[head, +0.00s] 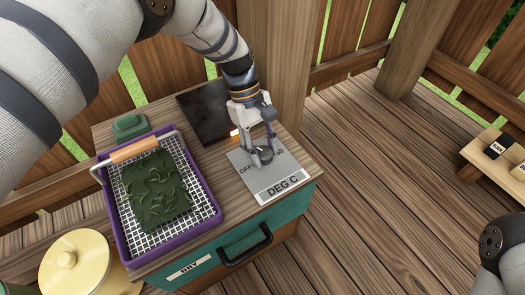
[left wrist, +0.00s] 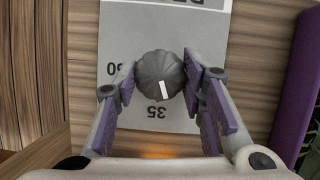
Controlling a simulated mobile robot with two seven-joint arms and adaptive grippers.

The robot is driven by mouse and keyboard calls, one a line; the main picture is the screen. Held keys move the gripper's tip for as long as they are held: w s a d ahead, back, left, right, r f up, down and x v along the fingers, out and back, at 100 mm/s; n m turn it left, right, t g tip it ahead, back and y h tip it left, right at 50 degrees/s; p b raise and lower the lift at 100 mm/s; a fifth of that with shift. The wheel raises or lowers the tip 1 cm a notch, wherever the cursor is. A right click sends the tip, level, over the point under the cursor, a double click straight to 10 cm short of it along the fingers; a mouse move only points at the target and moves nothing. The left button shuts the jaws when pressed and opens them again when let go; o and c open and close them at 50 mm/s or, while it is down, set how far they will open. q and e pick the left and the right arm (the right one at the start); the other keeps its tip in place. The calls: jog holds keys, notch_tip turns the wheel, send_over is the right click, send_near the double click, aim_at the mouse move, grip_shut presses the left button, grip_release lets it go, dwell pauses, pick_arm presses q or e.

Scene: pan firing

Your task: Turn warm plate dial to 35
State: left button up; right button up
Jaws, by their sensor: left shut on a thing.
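The warm plate dial (left wrist: 158,68) is a dark grey ribbed knob on a light grey panel (left wrist: 118,28); in the head view the dial (head: 263,155) sits above the DEG C label. My left gripper (head: 259,158) reaches down from above, with one finger on each side of the dial, shut on it. In the left wrist view, the dial's white mark points down, close to the 35 and slightly to its right. Another number shows at the panel's left edge. The dark warm plate (head: 203,112) lies behind the panel. My right gripper is out of view.
A purple-rimmed mesh tray (head: 113,222) with dark green leaves stands left of the panel. A cream lidded pot (head: 72,272) is front left. A low bench (head: 492,155) stands far right. The deck between is clear.

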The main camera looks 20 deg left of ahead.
pick_arm(q)
jog(key=shift+m+g+y+b, duration=0.55)
jog(key=shift+m+b, duration=0.5)
jog(key=shift+m, duration=0.75)
jog(key=o, duration=1.1)
jog(key=shift+o, duration=0.2)
jog(key=shift+w+r, duration=0.1)
jog(key=v, duration=1.1)
jog(key=shift+w+r, duration=0.15)
jog(key=shift+r, duration=0.25)
